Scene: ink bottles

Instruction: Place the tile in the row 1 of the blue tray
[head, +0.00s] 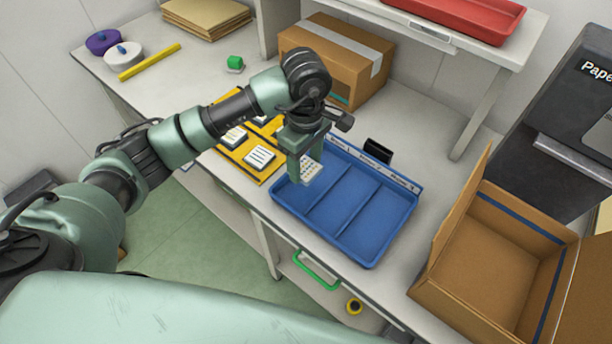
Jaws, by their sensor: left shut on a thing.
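The blue tray (372,237) lies on the white desk, with dividers making three rows and labels along its far rim. My left gripper (302,175) is over the tray's left end, pointing down. It is shut on a white tile (311,168) with dark marks. The tile is tilted and partly hidden by the fingers. It appears to be over the leftmost row; its exact height above the tray floor cannot be told. Other white tiles with printed lines (259,157) lie on a yellow board (226,153) left of the tray. My right gripper is not in view.
A closed cardboard box (326,58) stands behind the arm. An open cardboard box (487,262) stands right of the tray. A small black holder (378,151) is behind the tray. A red tray (470,15) sits on the raised shelf. Free desk lies at the back right.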

